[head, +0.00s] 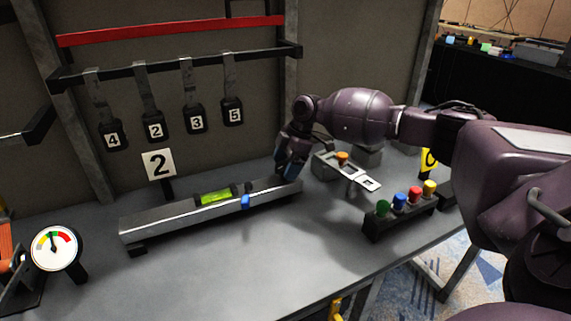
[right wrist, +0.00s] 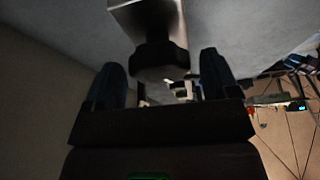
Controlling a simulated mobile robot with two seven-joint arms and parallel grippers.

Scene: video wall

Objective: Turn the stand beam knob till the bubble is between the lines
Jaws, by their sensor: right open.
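The grey stand beam (head: 180,222) lies on the table below the number 2 sign. A green level vial (head: 215,198) is on it, with a blue piece (head: 245,201) beside the vial. The bubble and lines are too small to make out. My right gripper (head: 291,170) is at the beam's right end. In the right wrist view the dark knob (right wrist: 160,57) on the beam end (right wrist: 150,18) lies between the open fingertips, with gaps visible on both sides. In the head view the gripper hides the knob. My left gripper is not in view.
A block with green, blue, red and yellow knobs (head: 398,217) stands to the right. A metal latch plate with an orange knob (head: 342,157) is behind it. A dial gauge (head: 54,248) is at the left. Numbered tags hang from a rail (head: 180,68). The table front is clear.

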